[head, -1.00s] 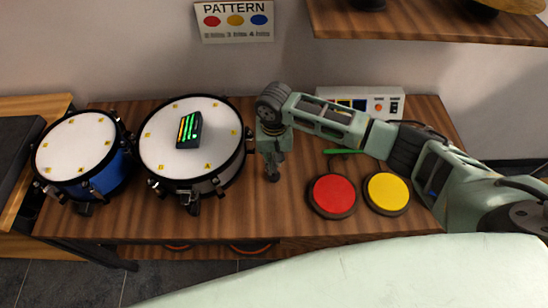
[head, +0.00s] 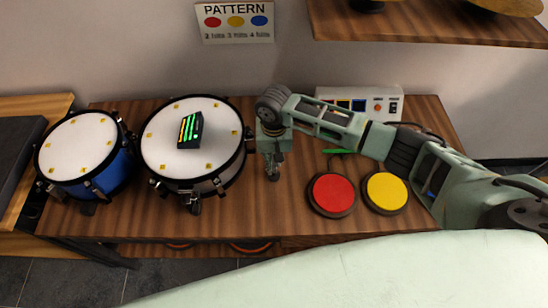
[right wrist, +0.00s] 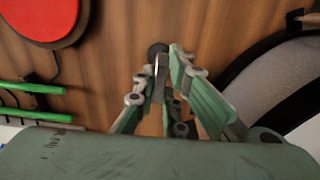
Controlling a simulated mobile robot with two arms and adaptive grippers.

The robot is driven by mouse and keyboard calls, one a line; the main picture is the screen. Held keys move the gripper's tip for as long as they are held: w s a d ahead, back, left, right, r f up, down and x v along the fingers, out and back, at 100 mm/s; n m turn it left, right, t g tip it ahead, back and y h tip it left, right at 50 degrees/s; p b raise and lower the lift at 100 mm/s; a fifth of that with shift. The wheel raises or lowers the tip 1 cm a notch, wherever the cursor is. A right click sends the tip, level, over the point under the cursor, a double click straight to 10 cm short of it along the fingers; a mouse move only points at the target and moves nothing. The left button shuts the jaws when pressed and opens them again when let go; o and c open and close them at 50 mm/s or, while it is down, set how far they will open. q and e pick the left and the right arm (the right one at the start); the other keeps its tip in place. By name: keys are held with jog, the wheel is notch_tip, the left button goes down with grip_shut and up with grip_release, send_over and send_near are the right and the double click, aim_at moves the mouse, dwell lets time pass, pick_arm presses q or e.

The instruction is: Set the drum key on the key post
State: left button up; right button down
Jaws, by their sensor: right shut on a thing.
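My right gripper (head: 272,174) points down over the wooden table, just right of the white drum. In the right wrist view its fingers (right wrist: 161,68) are shut on a thin grey metal piece, which looks like the drum key (right wrist: 155,72). A small dark round thing (right wrist: 157,48) shows at the fingertips, seemingly the key post or its base. Whether the key is on it or above it, I cannot tell. The fingers hide much of the key, and in the head view I cannot make it out apart from the gripper. My left gripper is not in view.
The white drum (head: 165,150) carries a dark device with lit bars (head: 190,130). A blue drum (head: 75,150) stands further left. A red pad (head: 331,193) and a yellow pad (head: 385,192) lie to the right. A white console (head: 385,100) and green sticks (right wrist: 30,87) are nearby.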

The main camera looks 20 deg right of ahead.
jog(key=c, duration=1.7)
grip_release()
jog(key=shift+c, duration=0.2)
notch_tip(320, 180, up, 12)
